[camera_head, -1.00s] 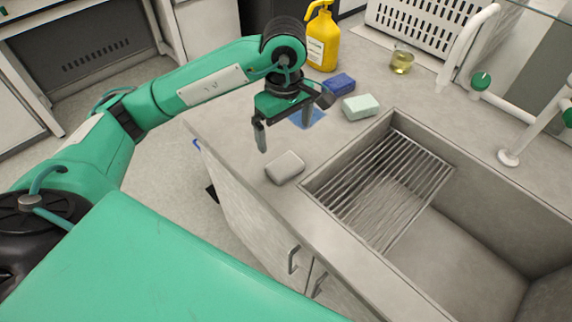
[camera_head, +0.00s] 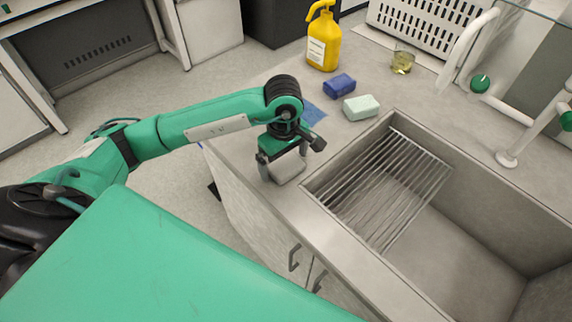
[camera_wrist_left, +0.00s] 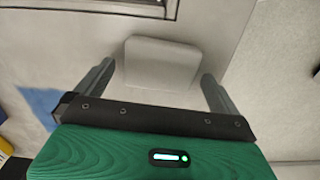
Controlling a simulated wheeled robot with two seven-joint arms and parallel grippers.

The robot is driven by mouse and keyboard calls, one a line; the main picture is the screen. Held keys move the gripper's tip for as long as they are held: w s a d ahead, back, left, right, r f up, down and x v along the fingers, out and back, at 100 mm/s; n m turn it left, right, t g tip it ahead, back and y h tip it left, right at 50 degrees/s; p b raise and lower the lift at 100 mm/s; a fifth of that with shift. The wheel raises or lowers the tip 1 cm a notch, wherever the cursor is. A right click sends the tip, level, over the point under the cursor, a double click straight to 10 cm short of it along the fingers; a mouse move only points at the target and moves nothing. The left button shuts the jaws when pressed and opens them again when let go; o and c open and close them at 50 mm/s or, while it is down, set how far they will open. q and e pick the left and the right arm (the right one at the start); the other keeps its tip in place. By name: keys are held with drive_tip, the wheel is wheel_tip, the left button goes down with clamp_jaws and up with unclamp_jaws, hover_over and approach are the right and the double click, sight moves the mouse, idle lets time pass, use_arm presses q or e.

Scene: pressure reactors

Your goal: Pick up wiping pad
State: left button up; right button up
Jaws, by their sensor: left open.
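The pale grey wiping pad (camera_head: 288,170) lies on the counter at the left of the sink, partly hidden by my left gripper (camera_head: 283,163). In the left wrist view the pad (camera_wrist_left: 162,63) sits between the two fingers of my left gripper (camera_wrist_left: 158,76), with a gap on each side. The gripper is open and holds nothing. I cannot tell how high the fingertips are above the counter. My right gripper is not in view.
A blue cloth (camera_head: 313,114), a dark blue block (camera_head: 339,86) and a mint block (camera_head: 361,107) lie farther back. A yellow bottle (camera_head: 323,42) and a glass beaker (camera_head: 402,62) stand behind them. The sink (camera_head: 455,250) is at the right.

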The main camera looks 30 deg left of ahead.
use_arm(q)
drive_tip(key=shift+f, duration=0.2)
drive_tip(key=c, duration=1)
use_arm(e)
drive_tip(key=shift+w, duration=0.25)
use_arm(q)
drive_tip(key=shift+r, duration=0.1)
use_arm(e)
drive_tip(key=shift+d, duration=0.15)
use_arm(q)
drive_tip(key=shift+r, duration=0.55)
wheel_tip(320, 180, up, 11)
drive_tip(key=b, duration=0.1)
wheel_tip(320, 180, up, 7)
hover_over(285, 162)
drive_tip(key=shift+s+r, duration=0.15)
drive_tip(key=shift+r, duration=0.2)
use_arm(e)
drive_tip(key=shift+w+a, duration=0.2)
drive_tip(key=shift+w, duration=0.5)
